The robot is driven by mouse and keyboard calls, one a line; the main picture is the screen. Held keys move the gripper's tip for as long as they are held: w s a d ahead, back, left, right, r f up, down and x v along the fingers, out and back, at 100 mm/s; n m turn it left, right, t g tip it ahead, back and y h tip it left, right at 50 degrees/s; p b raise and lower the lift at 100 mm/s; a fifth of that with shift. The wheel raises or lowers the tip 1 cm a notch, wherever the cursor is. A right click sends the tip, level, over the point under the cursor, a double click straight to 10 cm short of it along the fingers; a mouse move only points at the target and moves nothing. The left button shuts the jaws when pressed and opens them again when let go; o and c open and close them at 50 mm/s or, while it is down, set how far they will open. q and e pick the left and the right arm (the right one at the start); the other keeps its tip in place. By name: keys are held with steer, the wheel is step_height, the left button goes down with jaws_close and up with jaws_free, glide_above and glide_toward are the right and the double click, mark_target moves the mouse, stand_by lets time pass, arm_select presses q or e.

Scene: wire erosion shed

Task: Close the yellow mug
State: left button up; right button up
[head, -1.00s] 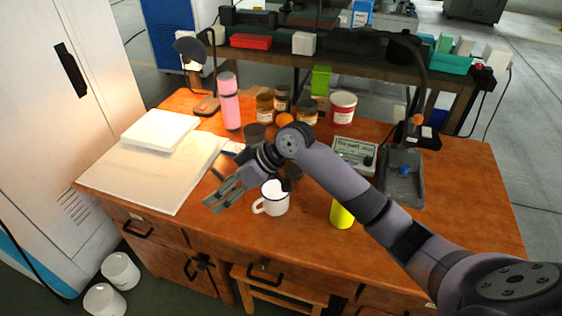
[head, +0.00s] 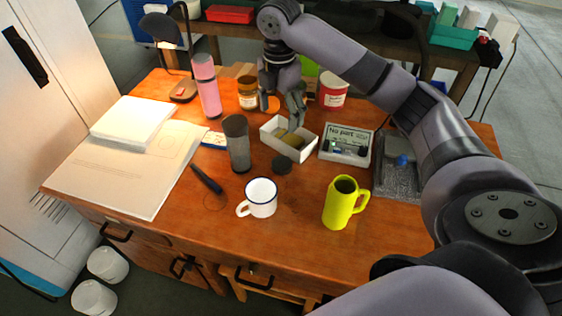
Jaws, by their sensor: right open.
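The tall yellow mug (head: 338,208) stands upright at the front right of the table. Its handle is on the right and its dark opening shows, with no lid on it. A dark round disc (head: 282,165) lies on the table left of it; I cannot tell whether it is a lid. My right gripper (head: 296,112) points down over the white open box (head: 306,153), behind the yellow mug and apart from it. It is open, with nothing visible between its fingers. An olive-brown item (head: 292,140) lies in the box. My left gripper is not in view.
A white enamel mug (head: 262,200) and a dark grey cylinder (head: 238,150) stand left of the yellow mug. A meter box (head: 345,147) is behind it. A pink bottle (head: 207,88), jars and a red-and-white tin (head: 333,92) stand farther back. The front middle is clear.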

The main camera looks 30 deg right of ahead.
steer(key=f, duration=0.2)
glide_above(283, 162)
steer(key=f, duration=1)
steer(key=shift+w+a+f, duration=0.15)
steer(key=shift+w+a, duration=0.05)
steer(key=shift+a, duration=0.15)
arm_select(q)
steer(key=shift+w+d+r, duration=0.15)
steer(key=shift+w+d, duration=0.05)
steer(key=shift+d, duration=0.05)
arm_select(e)
steer(key=shift+f, duration=0.1)
steer(key=shift+f, duration=0.1)
steer(key=f, duration=0.3)
steer(key=f+p, duration=0.1)
steer(key=f, duration=0.1)
steer(key=shift+s+d, duration=0.2)
steer(key=shift+d, duration=0.15)
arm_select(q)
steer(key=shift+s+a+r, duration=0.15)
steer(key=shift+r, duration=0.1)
arm_select(e)
steer(key=c, duration=1.1)
